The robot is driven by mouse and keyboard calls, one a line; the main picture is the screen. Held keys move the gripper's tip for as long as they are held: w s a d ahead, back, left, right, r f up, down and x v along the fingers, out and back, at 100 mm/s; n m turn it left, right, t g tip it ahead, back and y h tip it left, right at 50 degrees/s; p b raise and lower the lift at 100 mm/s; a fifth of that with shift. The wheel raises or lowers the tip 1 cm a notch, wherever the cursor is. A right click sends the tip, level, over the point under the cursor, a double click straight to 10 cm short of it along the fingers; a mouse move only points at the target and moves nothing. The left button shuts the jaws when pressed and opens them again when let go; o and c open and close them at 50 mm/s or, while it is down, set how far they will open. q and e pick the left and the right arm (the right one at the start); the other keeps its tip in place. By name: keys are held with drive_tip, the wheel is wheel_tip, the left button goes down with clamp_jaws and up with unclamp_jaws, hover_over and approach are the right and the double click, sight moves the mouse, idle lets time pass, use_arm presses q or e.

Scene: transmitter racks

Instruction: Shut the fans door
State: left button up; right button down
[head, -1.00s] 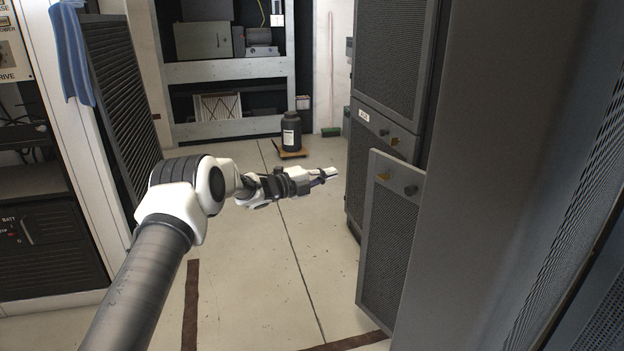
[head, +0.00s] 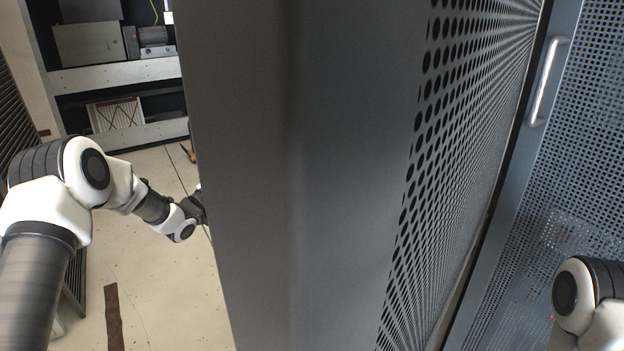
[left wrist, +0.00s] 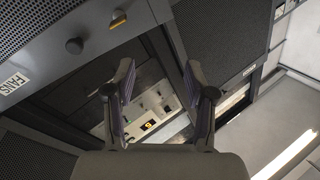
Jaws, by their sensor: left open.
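In the left wrist view a grey strip carries a white FANS label (left wrist: 13,84), a dark round knob (left wrist: 74,46) and a yellow latch (left wrist: 118,18). I cannot tell from this close view how far the fans door stands open. My left gripper (left wrist: 158,68) is open and empty, its fingers apart in front of a dark gap beside the strip. In the head view my left arm reaches right and its gripper end is hidden behind a tall grey panel. My right arm shows only at the lower right; its gripper is out of the picture.
The tall grey panel (head: 290,180) fills the middle of the head view. A perforated blue-grey door with a metal handle (head: 548,80) stands at the right. A control panel with a yellow light (left wrist: 147,125) shows between my fingers. Bare floor (head: 160,260) lies at the left.

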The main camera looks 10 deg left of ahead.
use_arm(q)
drive_tip(key=d+f+g+h, duration=0.1)
drive_tip(key=d+f+g, duration=0.15)
drive_tip(key=d, duration=1.35)
drive_tip(key=shift+t, duration=0.35)
drive_tip(key=x, duration=0.5)
drive_tip(key=b+x, duration=0.1)
drive_tip(key=x, duration=0.1)
drive_tip(key=shift+w+a+f, duration=0.25)
drive_tip(key=shift+w+f, duration=0.05)
drive_tip(key=shift+f, duration=0.05)
drive_tip(key=shift+w+d+r, duration=0.1)
drive_tip(key=shift+w+d, duration=0.05)
drive_tip(key=shift+w, duration=0.25)
use_arm(e)
drive_tip(key=shift+w+a+f, duration=0.25)
drive_tip(key=shift+w+f, duration=0.1)
drive_tip(key=shift+f, duration=0.15)
use_arm(q)
clamp_jaws()
